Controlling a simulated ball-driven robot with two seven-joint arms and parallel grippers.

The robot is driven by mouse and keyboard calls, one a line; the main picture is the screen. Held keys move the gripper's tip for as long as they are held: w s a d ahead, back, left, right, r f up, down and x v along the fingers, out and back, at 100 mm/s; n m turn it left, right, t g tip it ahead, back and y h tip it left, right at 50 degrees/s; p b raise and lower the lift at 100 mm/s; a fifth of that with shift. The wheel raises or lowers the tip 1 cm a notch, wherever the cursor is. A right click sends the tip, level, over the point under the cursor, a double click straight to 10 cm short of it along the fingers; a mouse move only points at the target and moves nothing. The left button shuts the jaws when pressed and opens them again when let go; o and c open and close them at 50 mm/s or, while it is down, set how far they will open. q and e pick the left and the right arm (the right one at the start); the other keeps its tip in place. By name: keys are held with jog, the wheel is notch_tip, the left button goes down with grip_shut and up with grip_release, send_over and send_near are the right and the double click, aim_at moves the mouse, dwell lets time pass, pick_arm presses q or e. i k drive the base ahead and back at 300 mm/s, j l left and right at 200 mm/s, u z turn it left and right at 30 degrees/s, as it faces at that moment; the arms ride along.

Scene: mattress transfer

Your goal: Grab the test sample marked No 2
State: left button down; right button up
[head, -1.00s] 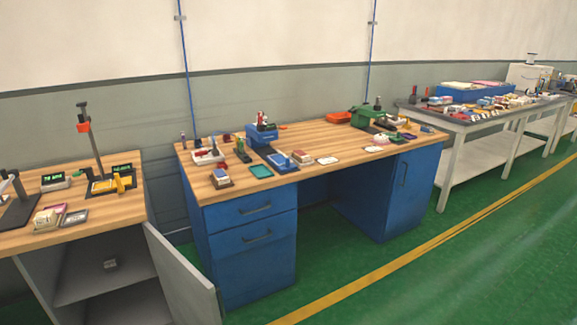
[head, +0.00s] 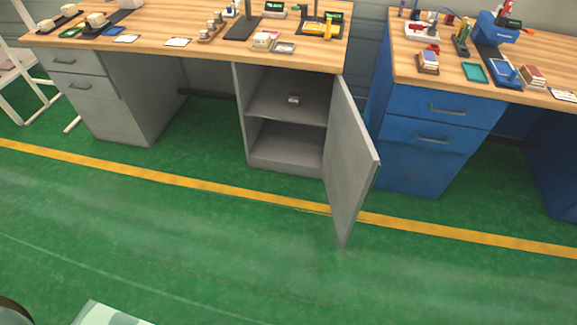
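No label reading No 2 can be made out, so I cannot tell which item is the sample. A small grey object (head: 293,99) sits on the middle shelf of the open grey cabinet (head: 262,100) under the left bench. Cream blocks (head: 97,20) sit on dark stands at the left of that bench. A stack of cream and pink pieces (head: 265,41) lies near its front edge, beside a small grey tray (head: 284,48). Neither of my grippers is in view.
The grey cabinet door (head: 350,160) stands open, jutting toward me. A blue workbench (head: 430,140) with tools stands to the right. A white-legged stand (head: 18,85) is at far left. The green floor (head: 230,245) in front is clear, crossed by a yellow line.

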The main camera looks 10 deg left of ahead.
aim_at(96, 19)
jog(key=i+l+u, duration=0.2)
jog(key=l+u, duration=0.25)
jog(key=i+l+u, duration=0.15)
jog(key=l+u, duration=0.95)
jog(key=l, duration=1.7)
jog(key=j+u, duration=0.1)
jog(key=u, duration=0.15)
jog(key=i+j+u, duration=0.4)
jog(key=j, duration=0.4)
jog(key=i+j+u, duration=0.35)
jog(key=i+j, duration=0.25)
jog(key=i+j+u, duration=0.4)
jog(key=i+j, duration=0.25)
jog(key=i, duration=1.5)
jog(key=i+j+z, duration=0.1)
jog(key=i, duration=0.65)
jog(key=i+z, duration=0.45)
jog(key=i+j+z, duration=0.2)
jog(key=i+z, duration=0.25)
jog(key=i+j+z, duration=0.65)
jog(key=z, duration=0.2)
jog(key=i+j+z, duration=0.6)
jog(key=z, duration=0.25)
jog(key=i+j+z, duration=0.1)
jog(key=j+z, duration=0.35)
